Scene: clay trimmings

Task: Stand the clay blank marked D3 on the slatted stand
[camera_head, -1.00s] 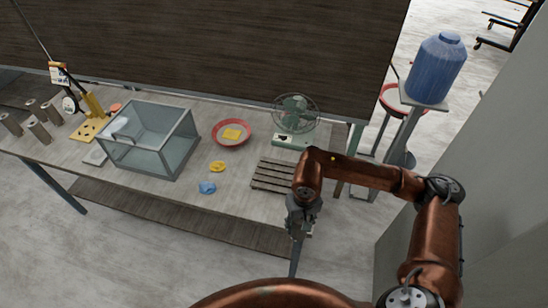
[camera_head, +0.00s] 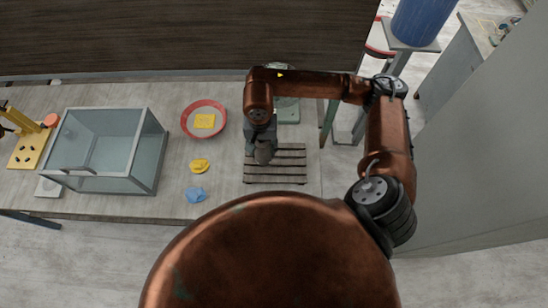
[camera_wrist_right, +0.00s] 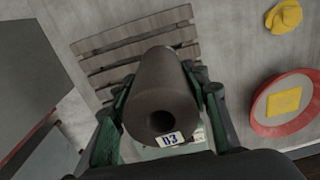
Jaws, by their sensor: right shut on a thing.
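The clay blank marked D3 (camera_wrist_right: 165,90) is a dark grey-brown cylinder with a hole in its end and a white D3 label beside the hole. My right gripper (camera_head: 263,150) is shut on it, with a finger on either side in the right wrist view (camera_wrist_right: 165,95). The slatted stand (camera_head: 285,178) is a low wooden rack on the table; it also shows behind the blank in the wrist view (camera_wrist_right: 118,48). The gripper and blank are over the stand's left back part. Whether the blank touches the slats is unclear. My left gripper is not in view.
A red dish (camera_head: 186,130) with a yellow piece, a yellow lump (camera_head: 199,166) and a blue lump (camera_head: 195,195) lie left of the stand. A glass tank (camera_head: 110,150) stands further left.

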